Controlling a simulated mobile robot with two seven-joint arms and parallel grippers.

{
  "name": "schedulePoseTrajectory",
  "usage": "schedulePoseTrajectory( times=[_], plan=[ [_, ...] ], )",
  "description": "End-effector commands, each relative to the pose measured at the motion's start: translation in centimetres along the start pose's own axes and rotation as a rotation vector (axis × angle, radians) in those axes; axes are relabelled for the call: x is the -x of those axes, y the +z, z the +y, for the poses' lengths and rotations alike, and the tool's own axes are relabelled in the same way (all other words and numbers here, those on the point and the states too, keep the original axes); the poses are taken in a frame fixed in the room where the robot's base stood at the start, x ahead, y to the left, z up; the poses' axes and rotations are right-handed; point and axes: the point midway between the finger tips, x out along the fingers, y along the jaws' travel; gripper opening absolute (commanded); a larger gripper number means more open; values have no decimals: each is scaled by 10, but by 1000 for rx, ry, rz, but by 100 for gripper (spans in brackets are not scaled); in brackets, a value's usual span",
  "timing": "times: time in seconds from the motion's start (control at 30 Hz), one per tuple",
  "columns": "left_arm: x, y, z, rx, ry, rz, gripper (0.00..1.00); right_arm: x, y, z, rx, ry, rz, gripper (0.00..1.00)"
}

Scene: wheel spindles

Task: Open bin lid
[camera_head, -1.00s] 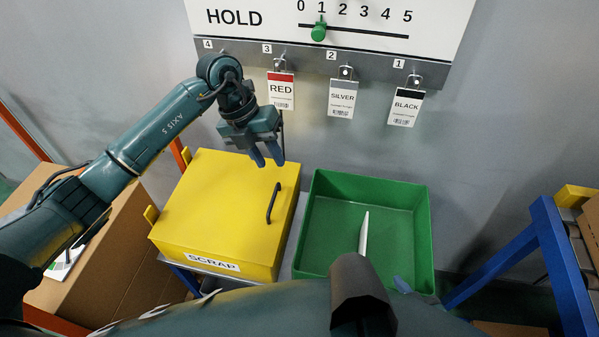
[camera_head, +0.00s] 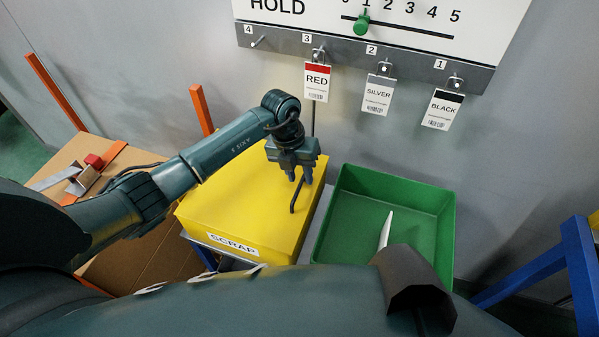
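The yellow scrap bin (camera_head: 235,208) stands at the centre with its lid shut and a white SCRAP label on its front. A dark bar handle (camera_head: 296,196) is on the right part of the lid. My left gripper (camera_head: 299,177) points down right over the handle's far end, with its two fingers a little apart. I cannot tell whether the fingers touch the handle. My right arm's dark end (camera_head: 415,285) shows at the bottom right; no fingers of the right gripper can be made out.
A green open tray (camera_head: 345,220) with a white pointed object (camera_head: 386,230) stands right of the bin. RED (camera_head: 317,82), SILVER (camera_head: 378,95) and BLACK (camera_head: 442,109) tags hang from the wall rail. A cardboard box (camera_head: 150,255) is at left, a blue frame (camera_head: 575,262) at right.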

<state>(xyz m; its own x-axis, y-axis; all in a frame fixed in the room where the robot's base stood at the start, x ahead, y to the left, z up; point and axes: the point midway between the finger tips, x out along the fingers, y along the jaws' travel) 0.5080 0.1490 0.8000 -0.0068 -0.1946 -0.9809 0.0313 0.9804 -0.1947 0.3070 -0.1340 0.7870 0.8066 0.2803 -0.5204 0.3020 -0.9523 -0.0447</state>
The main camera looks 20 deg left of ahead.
Motion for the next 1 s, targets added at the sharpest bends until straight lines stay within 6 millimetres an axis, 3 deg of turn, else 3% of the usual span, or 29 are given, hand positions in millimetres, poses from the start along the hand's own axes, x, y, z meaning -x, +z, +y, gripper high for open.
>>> schedulePoseTrajectory(
  times=[0.3, 0.7, 1.0],
  plan=[
    [-3, 0, 0, 0, 0, -1, 31, -1, -1, 0, 1, -1, 1, 29],
    [-3, 0, 0, 1, 0, -1, 0, 0, 0, 0, 11, -5, -1, 29],
    [-3, 0, 0, 1, 0, -1, 0, 0, 1, 0, 11, -5, -2, 29]
  ],
)
